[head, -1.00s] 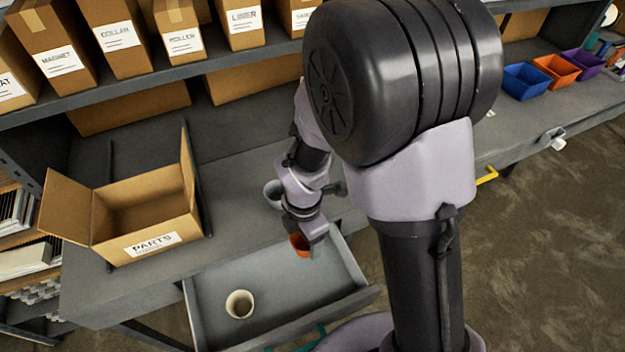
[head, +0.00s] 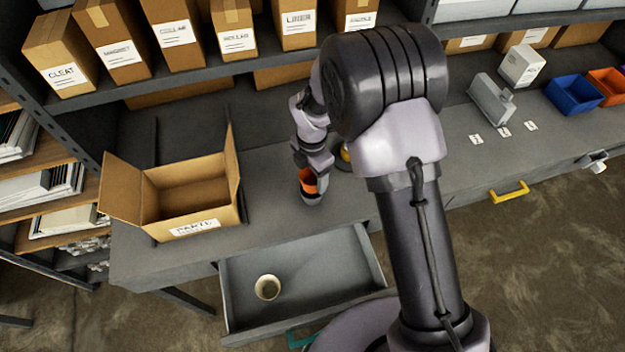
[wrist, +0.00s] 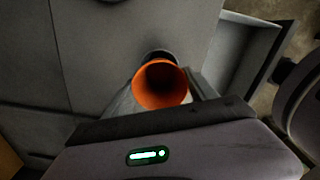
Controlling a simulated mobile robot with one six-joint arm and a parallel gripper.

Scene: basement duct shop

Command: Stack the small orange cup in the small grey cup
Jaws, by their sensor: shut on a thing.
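The small orange cup (head: 308,184) is in my gripper (head: 311,192), over the bench top behind the open drawer. In the wrist view the orange cup (wrist: 160,86) shows its open mouth, with my gripper (wrist: 160,98) shut on it. A dark grey rounded edge (wrist: 158,55) shows just beyond the orange cup there. It may be the small grey cup, but I cannot tell whether the two touch or are nested.
The drawer (head: 352,253) is pulled out at the front with a cream cup (head: 268,287) in it. An open parts box (head: 190,230) stands left on the bench. A yellow object (head: 345,153) is partly hidden behind my arm. Blue (head: 574,95) and orange bins (head: 607,82) stand far right.

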